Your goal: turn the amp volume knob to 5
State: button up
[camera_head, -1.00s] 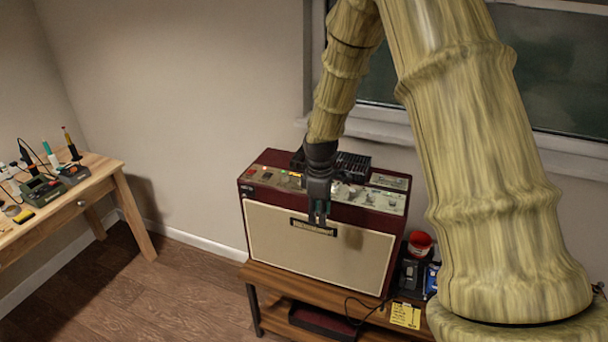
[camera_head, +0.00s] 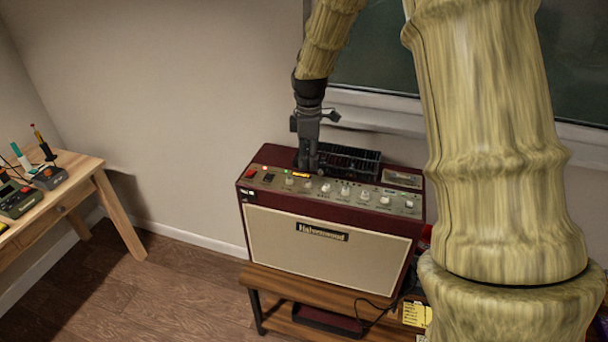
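The amp (camera_head: 330,255) is dark red with a cream front cloth. Its control panel (camera_head: 335,193) faces up along the top front, with a row of small pale knobs (camera_head: 345,191). The knob labels and pointer marks are too small to read, so I cannot tell which is the volume knob or its setting. My gripper (camera_head: 307,168) points down at the rear edge of the panel, above and behind the left knobs. Its fingertips look close together, and I cannot tell whether they touch anything or how far they are open.
The amp stands on a wooden stand (camera_head: 285,285). A dark grille (camera_head: 348,161) is in the amp's top behind the panel. A workbench (camera_head: 75,190) with tools is at the left. The window sill (camera_head: 385,118) is behind. My arm covers the right side.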

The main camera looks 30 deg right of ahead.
aim_at(308, 182)
jog(key=shift+s+d+f+p, duration=0.15)
jog(key=shift+d+f+p, duration=0.05)
jog(key=shift+f, duration=0.35)
jog(key=shift+s+d+f+p, duration=0.1)
jog(key=shift+d+f+p, duration=0.05)
jog(key=shift+f, duration=0.4)
jog(key=f, duration=0.1)
jog(key=w+f, duration=0.1)
jog(key=w+f+p, duration=0.1)
jog(key=f, duration=0.1)
jog(key=shift+a+f, duration=0.1)
jog(key=shift+a, duration=0.05)
jog(key=shift+s+f, duration=0.6)
jog(key=shift+s, duration=0.05)
jog(key=shift+w+f, duration=0.45)
jog(key=shift+f, duration=0.05)
jog(key=shift+s+r, duration=0.15)
jog(key=shift+s, duration=0.1)
grip_shut()
